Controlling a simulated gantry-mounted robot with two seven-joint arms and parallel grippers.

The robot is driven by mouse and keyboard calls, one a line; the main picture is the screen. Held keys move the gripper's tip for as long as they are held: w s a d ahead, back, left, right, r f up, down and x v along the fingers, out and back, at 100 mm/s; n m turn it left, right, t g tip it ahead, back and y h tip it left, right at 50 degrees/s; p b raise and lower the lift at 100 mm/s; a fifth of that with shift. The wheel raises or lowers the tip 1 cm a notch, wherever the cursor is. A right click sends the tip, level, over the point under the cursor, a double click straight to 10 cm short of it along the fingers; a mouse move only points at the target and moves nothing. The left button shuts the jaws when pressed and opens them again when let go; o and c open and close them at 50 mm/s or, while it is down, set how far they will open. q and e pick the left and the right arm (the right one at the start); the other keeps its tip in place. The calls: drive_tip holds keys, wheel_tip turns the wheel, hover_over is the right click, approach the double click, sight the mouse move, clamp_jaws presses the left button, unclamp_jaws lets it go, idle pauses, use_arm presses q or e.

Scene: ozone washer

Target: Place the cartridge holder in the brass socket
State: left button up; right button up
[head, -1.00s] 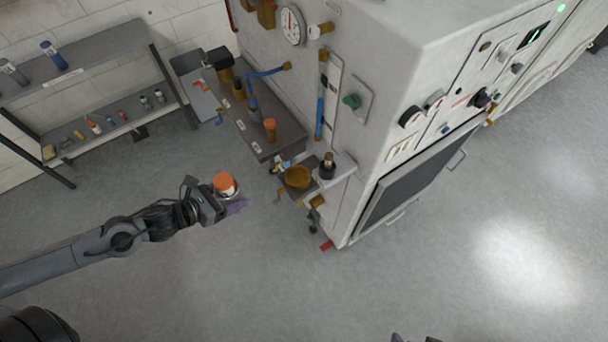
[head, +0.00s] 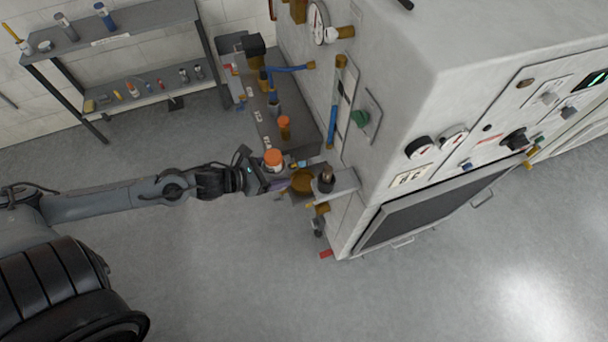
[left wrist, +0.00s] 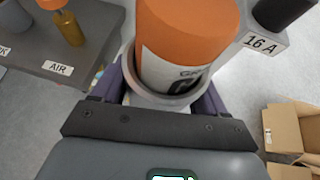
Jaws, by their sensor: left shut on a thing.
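The cartridge holder (head: 273,163), a pale cup with a white-labelled, orange-topped cartridge in it, is at the end of my left arm. In the left wrist view the holder's pale rim (left wrist: 165,98) sits between purple fingers. My left gripper (head: 277,183) is shut on it and holds it roughly upright. The socket is hidden in the left wrist view. My right gripper is out of view.
The white machine (head: 390,90) bounds the right. Open floor lies in front.

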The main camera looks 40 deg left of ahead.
use_arm(q)
drive_tip(key=shift+w+d+f+b, duration=0.45)
drive_tip(key=shift+w+f, duration=0.95)
drive_tip(key=shift+f, duration=0.1)
drive_tip(key=shift+w+d+f+b, duration=0.4)
drive_tip(key=shift+w+f+b, duration=0.1)
drive_tip(key=shift+w+f, duration=1)
drive_tip(key=shift+w+d+f+b, duration=0.45)
drive_tip(key=shift+w+f, duration=0.85)
drive_tip(key=shift+f, duration=0.25)
drive_tip(key=shift+f, duration=0.15)
drive_tip(key=o, duration=1.1)
drive_tip(key=shift+o, duration=0.2)
